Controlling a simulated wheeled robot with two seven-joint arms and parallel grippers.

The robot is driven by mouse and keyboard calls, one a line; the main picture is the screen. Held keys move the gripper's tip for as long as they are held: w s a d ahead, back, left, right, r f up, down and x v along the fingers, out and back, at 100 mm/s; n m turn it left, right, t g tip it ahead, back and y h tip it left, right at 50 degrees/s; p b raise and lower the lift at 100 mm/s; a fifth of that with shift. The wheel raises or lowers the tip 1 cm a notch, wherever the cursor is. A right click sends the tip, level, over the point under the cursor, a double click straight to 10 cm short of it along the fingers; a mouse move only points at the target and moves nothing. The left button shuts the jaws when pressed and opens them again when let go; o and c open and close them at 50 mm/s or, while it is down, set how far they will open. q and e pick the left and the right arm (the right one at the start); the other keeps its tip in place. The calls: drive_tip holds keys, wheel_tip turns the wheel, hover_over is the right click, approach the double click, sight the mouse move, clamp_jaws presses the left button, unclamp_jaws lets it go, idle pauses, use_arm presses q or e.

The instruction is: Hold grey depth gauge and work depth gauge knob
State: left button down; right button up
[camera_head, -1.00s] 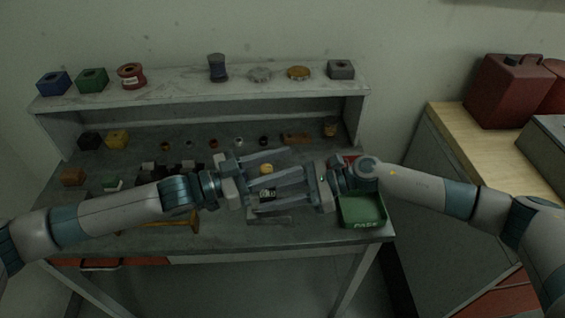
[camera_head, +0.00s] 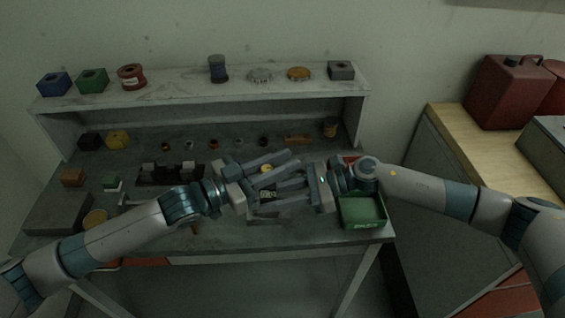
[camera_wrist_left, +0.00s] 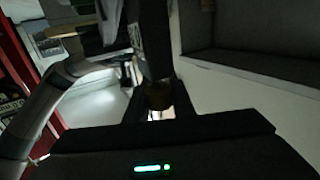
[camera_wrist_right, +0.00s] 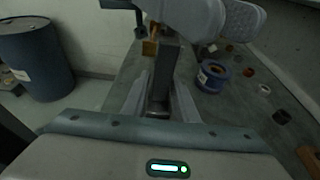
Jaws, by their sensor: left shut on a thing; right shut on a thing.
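The grey depth gauge (camera_wrist_right: 166,62) shows as a dark grey bar between the fingers of my right gripper (camera_wrist_right: 160,100) in the right wrist view. The fingers hide much of the gauge there.
A green tray (camera_head: 362,222) stands at the bench's front right, close to my right gripper. Several small parts line the back of the bench, below a shelf (camera_head: 200,82) with blocks and spools. A grey block (camera_head: 58,212) lies at the left. A wooden-topped cabinet (camera_head: 480,150) stands to the right.

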use_arm(q)
drive_tip(key=shift+a+t, duration=0.1)
drive_tip(key=shift+t, duration=0.2)
drive_tip(key=c, duration=1.5)
unclamp_jaws()
drive_tip(key=shift+w, duration=0.1)
drive_tip(key=shift+a, duration=0.1)
drive_tip(key=v, duration=1.2)
drive_tip(key=shift+r, duration=0.15)
use_arm(e)
drive_tip(key=o, duration=0.9)
drive_tip(key=shift+c, duration=0.2)
drive_tip(key=v, duration=1.2)
